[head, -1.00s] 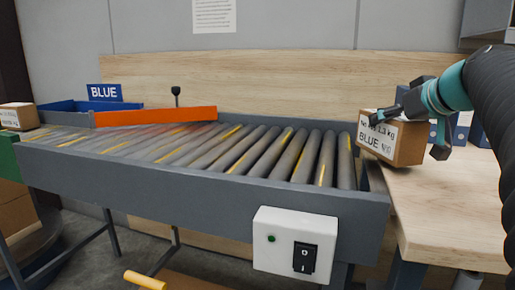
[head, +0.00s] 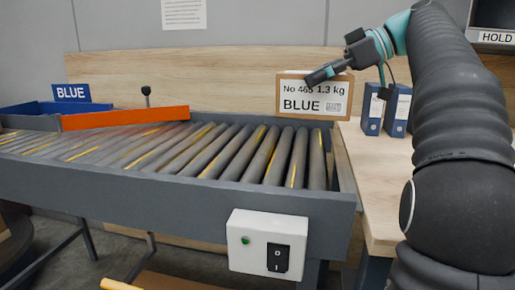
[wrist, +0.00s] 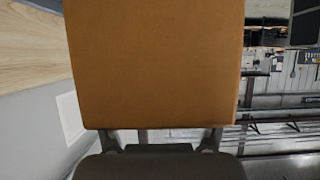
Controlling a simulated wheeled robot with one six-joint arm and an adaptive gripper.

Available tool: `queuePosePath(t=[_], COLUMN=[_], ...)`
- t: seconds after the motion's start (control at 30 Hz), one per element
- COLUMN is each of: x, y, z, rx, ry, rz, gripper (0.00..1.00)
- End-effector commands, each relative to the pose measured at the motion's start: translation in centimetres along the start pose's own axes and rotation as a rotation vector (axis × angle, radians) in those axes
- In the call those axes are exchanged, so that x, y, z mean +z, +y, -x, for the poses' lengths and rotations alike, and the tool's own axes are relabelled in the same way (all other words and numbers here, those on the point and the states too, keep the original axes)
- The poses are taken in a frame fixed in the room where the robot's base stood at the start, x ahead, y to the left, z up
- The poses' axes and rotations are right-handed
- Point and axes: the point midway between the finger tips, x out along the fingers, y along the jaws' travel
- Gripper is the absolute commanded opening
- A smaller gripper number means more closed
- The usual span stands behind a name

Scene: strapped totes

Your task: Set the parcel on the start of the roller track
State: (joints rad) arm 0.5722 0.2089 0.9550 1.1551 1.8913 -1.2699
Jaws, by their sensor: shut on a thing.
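The parcel (head: 303,105) is a brown cardboard box with a white label reading "No 465 1.3 kg BLUE". My gripper (head: 328,76) is shut on it and holds it at the right, near end of the roller track (head: 215,150). In the head view the parcel's lower edge appears just above the far ends of the last rollers; I cannot tell whether it touches them. In the wrist view the parcel (wrist: 155,65) fills the middle, between the fingers. The track has grey rollers with yellow marks.
An orange bar (head: 125,118) crosses the track at the left, near a blue bin (head: 40,108) with a BLUE sign (head: 70,92). A switch box (head: 267,243) with a green light hangs on the track's front. Blue binders (head: 396,110) stand on the wooden table (head: 372,185) at right.

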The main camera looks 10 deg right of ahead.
Motion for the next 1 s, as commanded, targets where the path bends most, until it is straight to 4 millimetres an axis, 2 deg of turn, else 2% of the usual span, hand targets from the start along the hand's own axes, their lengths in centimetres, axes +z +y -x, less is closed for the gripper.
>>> queuePosePath(t=[0.13, 0.23, 0.73, 1.0], x=[-0.5, -0.4, 0.4, 0.6], y=[-0.1, 0.3, 4.2, 5.4], z=[-0.3, -1.3, -9.5, -11.9], rx=[-0.021, -0.026, -0.024, -0.022], ry=[0.002, 0.002, 0.002, 0.003], rz=[0.014, 0.015, 0.014, 0.015], gripper=[0.03, 0.03, 0.03, 0.03])
